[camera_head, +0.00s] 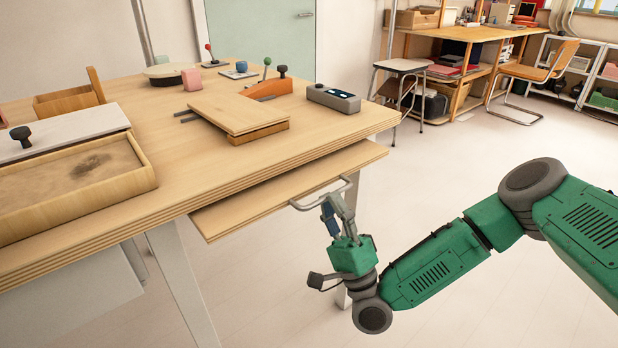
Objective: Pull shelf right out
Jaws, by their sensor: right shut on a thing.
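The shelf (255,198) is a flat light-wood board under the tabletop. Its front part sticks out from beneath the table edge. A grey bar handle (308,206) is fixed at its front edge. My right gripper (338,200) is at the right part of this handle, with its fingers shut on it. The green right arm comes in from the right. My left gripper is not in view. How far the shelf runs back under the table is hidden.
The wooden table (200,165) carries a sand-filled tray (75,172), a hinged wooden board (240,110), a grey box (333,98) and several small props. A table leg (182,280) stands below. The floor to the right is clear up to a stool (402,85) and chair.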

